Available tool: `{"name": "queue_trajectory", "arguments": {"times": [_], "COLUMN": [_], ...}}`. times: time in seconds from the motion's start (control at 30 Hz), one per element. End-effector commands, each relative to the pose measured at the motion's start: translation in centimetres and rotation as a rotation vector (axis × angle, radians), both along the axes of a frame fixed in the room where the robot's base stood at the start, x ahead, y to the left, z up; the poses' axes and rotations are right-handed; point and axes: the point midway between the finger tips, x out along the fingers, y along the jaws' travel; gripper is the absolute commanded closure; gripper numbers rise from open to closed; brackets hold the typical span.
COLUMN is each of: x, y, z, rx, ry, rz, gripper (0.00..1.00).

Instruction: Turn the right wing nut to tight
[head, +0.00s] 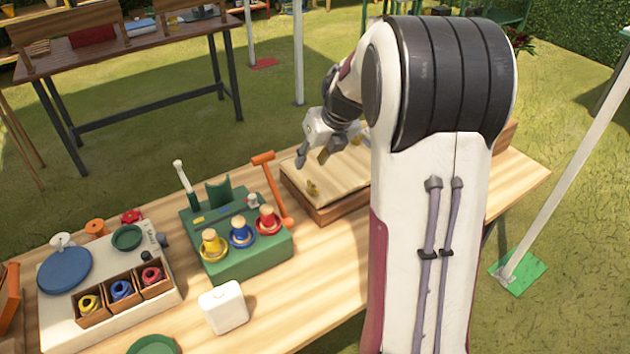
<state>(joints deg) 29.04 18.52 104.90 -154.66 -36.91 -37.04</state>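A wooden press-like box (330,206) with a pale top board stands on the table, its right part hidden behind my arm. A small brass wing nut (313,188) sits at the front left of the board. Another brass-coloured piece (356,140) shows at the back beside my arm, too small to tell clearly. Any wing nut farther right is hidden by my arm. My gripper (313,160) is above the left part of the board, fingers apart and pointing down, with nothing seen between them. It appears clear of the brass wing nut.
A white board (55,320) with coloured spools, a white block (223,307) and a green dish (153,344) are farther left. Table front is partly clear.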

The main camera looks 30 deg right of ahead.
Motion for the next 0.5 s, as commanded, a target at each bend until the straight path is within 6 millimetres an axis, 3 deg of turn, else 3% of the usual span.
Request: {"name": "queue_trajectory", "arguments": {"times": [0.27, 0.5], "x": [3.8, 6.7], "y": [0.9, 0.3], "z": [1.6, 3.4], "rx": [0.148, 0.266], "ry": [-0.142, -0.261], "rz": [-0.179, -0.357], "gripper": [0.68, 0.68]}}
